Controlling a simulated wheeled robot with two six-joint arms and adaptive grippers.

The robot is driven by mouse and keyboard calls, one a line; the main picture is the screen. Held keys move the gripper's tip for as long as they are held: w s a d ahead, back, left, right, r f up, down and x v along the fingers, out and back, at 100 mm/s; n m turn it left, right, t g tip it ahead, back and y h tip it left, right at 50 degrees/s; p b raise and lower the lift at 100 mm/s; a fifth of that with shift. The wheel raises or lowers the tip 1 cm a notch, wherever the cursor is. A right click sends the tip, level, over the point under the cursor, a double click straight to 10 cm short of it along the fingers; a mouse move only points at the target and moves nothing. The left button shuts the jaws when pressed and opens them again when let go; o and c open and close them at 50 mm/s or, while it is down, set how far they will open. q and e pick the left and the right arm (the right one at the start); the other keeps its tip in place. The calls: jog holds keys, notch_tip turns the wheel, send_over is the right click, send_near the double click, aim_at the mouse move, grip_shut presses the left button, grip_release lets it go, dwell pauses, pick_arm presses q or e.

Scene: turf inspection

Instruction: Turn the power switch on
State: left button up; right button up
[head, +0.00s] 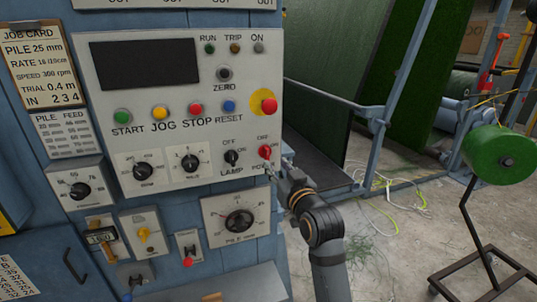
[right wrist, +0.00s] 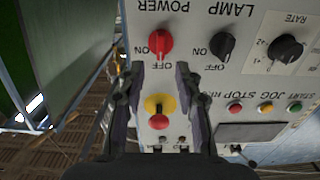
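The red power switch (head: 265,151) is a small rotary knob at the lower right of the grey control panel (head: 185,60), with OFF printed above it and ON to its right. In the right wrist view the panel is upside down and the power switch (right wrist: 160,44) shows a pale mark that appears to point to OFF. My right gripper (head: 272,171) is just below the switch in the head view, partly hiding the POWER label. In the wrist view my right gripper (right wrist: 157,70) has its fingers apart with nothing between them, and the switch lies beyond the tips. My left gripper is not in view.
The black lamp switch (head: 232,157) is just left of the power switch. A red emergency button on a yellow plate (head: 264,102) is above it. A pile dial (head: 239,221) is below. Blue frame posts and green turf (head: 320,75) stand to the right.

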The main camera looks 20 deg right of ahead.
aim_at(268, 154)
jog(key=w+p, duration=0.1)
jog(key=w, duration=0.6)
jog(key=shift+w+a+p, duration=0.1)
jog(key=shift+w+p, duration=0.1)
jog(key=shift+p, duration=0.15)
grip_shut()
